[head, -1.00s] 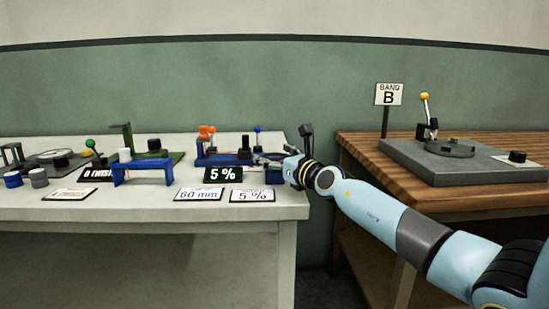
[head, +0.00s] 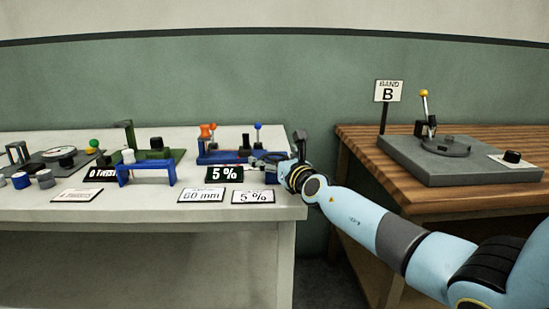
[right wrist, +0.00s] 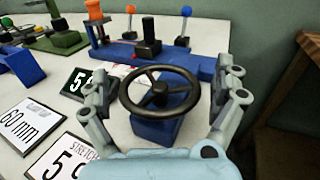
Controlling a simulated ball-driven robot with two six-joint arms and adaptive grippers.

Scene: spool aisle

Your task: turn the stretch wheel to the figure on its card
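The stretch wheel (right wrist: 160,92) is a black three-spoke handwheel on a blue base block (right wrist: 157,132), in the middle of the right wrist view. My right gripper (right wrist: 164,92) is open, with one finger on each side of the wheel; whether the fingers touch the rim I cannot tell. In the head view the gripper (head: 273,164) mostly hides the wheel. A white stretch card (head: 253,197) reads 5 %, and it also shows in the right wrist view (right wrist: 66,158). A black display (head: 224,174) reads 5 %. My left gripper is not in view.
A blue machine (head: 232,157) with orange and blue knobs stands just behind the wheel. A 60 mm card (head: 201,195) and a blue bracket (head: 147,171) lie to the left. A wooden bench (head: 470,205) with a grey plate (head: 430,163) stands at the right, across a gap.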

